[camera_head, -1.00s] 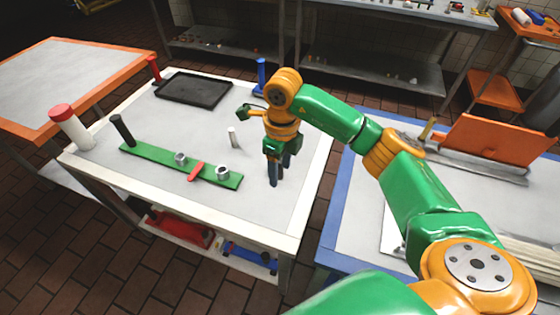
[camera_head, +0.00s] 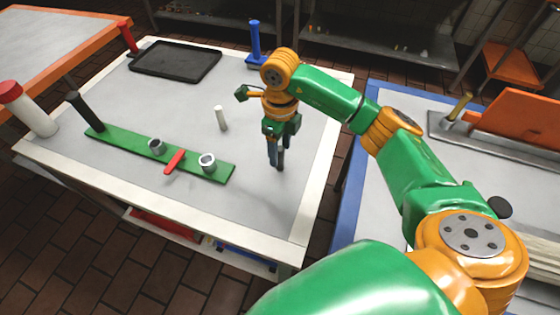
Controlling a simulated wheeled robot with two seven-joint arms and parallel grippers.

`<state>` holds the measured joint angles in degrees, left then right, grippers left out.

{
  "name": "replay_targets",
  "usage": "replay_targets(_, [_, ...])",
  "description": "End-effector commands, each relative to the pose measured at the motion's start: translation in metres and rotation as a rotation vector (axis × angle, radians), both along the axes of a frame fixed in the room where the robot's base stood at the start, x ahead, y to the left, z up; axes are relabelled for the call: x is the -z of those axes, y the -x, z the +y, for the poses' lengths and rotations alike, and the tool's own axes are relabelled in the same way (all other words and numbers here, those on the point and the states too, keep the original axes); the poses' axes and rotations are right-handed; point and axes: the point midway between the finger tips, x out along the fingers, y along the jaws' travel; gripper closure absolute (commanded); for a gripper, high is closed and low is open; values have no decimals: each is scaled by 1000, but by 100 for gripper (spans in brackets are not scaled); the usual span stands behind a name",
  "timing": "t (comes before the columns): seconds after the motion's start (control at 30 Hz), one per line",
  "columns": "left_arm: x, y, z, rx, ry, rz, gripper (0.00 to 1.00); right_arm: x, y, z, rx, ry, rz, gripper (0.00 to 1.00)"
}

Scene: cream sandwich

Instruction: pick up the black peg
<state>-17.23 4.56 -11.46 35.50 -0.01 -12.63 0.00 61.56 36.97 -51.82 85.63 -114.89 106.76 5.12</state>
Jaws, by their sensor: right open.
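The black peg (camera_head: 86,112) stands tilted at the left end of a green board (camera_head: 128,144) on the white-edged table. The board also bears two grey metal rings (camera_head: 207,161) and a red piece (camera_head: 175,162). My right gripper (camera_head: 276,165) points down over the right part of the table, well to the right of the peg and of the board's right end. Its fingers are open, with nothing seen between them. My left gripper is not in view.
A small white cylinder (camera_head: 221,118) stands mid-table. A black tray (camera_head: 176,61) lies at the back, with a blue upright tool (camera_head: 255,42) to its right. A white bottle with a red cap (camera_head: 28,110) stands at the left edge. The table's front right is clear.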

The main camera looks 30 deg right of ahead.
Motion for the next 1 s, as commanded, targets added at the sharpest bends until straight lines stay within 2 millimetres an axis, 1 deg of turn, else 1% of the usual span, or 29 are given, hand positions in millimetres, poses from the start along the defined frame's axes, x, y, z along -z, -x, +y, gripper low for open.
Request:
replay_targets(0.07, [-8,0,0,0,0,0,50,8,0,0,1,0,5,38])
replay_targets(0.2, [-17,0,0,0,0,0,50,35,-5,-3,3,0,6,38])
replay_targets(0.3, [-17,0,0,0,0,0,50,53,-5,-3,2,1,3,38])
replay_targets(0.4, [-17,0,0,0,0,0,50,59,-6,-3,1,0,0,38])
replay_targets(0.57, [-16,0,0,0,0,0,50,59,-6,-3,1,1,-1,38])
replay_targets(0.6, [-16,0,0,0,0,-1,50,59,-6,-3,1,1,-1,49])
replay_targets(0.67, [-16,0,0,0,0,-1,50,59,-6,-3,1,1,-1,66])
replay_targets(0.7, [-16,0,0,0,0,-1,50,59,-6,-3,1,1,-1,76])
replay_targets(0.8, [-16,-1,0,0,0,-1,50,59,-6,-3,1,1,-1,100])
replay_targets(1.0, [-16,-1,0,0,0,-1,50,59,-6,-3,1,1,-1,100])
